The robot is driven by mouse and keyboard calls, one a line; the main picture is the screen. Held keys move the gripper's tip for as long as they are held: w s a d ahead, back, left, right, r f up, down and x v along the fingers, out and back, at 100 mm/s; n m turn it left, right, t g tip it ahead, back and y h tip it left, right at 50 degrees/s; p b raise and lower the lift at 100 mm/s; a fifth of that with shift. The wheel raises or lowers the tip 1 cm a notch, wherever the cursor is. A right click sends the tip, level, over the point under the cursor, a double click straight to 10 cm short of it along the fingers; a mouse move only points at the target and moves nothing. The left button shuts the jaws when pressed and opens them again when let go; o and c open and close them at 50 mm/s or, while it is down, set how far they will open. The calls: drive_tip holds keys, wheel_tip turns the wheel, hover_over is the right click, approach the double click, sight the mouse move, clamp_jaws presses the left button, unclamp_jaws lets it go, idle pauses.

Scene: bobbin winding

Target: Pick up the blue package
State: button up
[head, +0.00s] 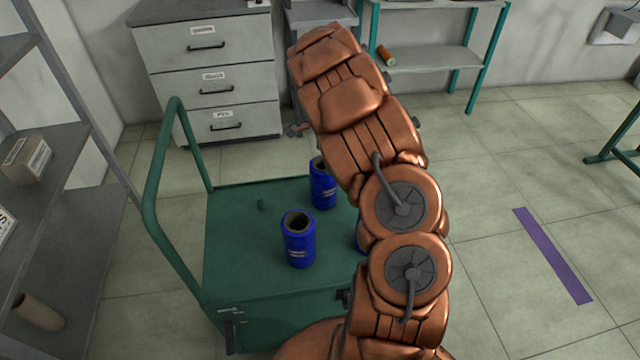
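Several blue packages stand on the green cart (235,225). They are upright hollow cylinders with dark open tops. The nearest blue package (299,243) is in full view left of my arm. A second blue package (322,188) stands behind it, partly covered by my arm. Only a thin sliver of a third blue package (359,238) shows at the arm's left edge. My copper-coloured arm rises from the bottom centre and reaches over the cart. My gripper's fingers cannot be made out; the arm hides that end.
The cart's green handle (160,170) rises at its left. A grey drawer cabinet (205,75) stands behind. A teal-framed shelf (435,60) holds an orange spool (386,55). A shelf rack at left holds a cardboard box (28,158) and a tube (38,312). Floor at right is clear, with a purple strip (552,255).

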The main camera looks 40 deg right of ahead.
sight(324, 183)
drive_tip(key=shift+a+f+p, duration=0.15)
drive_tip(key=shift+f+p, duration=0.25)
drive_tip(key=shift+f, duration=1.1)
drive_tip(key=shift+a+f+p, duration=0.1)
drive_tip(key=shift+f+p, duration=0.25)
drive_tip(key=shift+f, duration=1.1)
drive_tip(key=c, duration=1.1)
drive_tip(key=shift+w+r, duration=0.1)
